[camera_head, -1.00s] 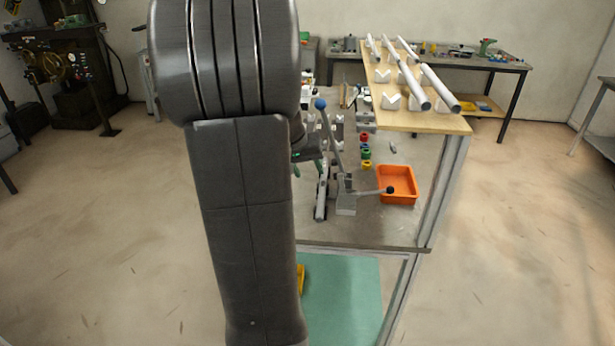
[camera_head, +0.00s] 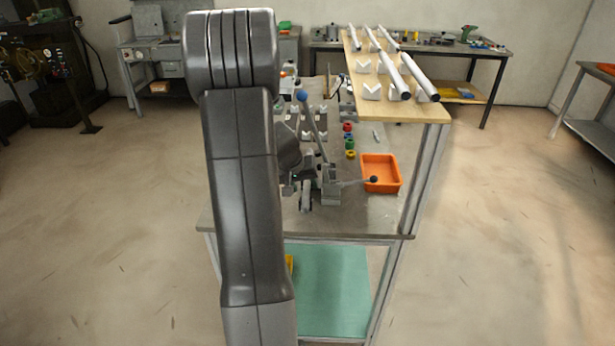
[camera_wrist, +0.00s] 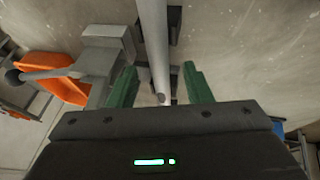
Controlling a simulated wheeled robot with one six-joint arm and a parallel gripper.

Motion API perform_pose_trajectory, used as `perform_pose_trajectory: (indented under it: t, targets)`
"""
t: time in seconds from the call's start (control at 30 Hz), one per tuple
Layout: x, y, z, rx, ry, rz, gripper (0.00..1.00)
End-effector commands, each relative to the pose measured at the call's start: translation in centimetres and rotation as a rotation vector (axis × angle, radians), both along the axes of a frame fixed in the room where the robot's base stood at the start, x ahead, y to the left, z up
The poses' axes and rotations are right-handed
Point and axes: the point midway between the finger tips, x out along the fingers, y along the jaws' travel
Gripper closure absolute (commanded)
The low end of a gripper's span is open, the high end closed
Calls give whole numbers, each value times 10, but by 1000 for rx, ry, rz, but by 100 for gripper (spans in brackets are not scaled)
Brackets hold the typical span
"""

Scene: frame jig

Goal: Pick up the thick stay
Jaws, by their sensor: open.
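A light grey tube (camera_wrist: 153,40) with a dark hole near its end lies between my gripper's green fingers in the wrist view. My gripper (camera_wrist: 160,87) is open, one finger on each side of the tube, with a gap visible on both sides. The tube's near end (camera_head: 305,202) shows in the head view on the lower bench, partly covered by my wrist. I cannot tell its thickness against the others, so I cannot say if it is the thick stay. My fingers are hidden in the head view.
A lever clamp with a blue knob (camera_head: 302,96) stands close right of my wrist. An orange bin (camera_head: 380,173) is further right. Several tubes rest in white V-blocks (camera_head: 372,92) on the raised wooden shelf (camera_head: 415,112). Coloured rings (camera_head: 348,140) lie behind.

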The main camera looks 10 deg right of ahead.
Motion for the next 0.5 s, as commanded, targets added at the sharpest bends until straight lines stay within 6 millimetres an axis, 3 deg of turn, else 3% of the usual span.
perform_pose_trajectory:
  t: [0.37, 0.5]
  targets:
    - [4, -4, -10, 0, -1, -1, 55]
    - [4, -4, -10, 0, -1, -1, 80]
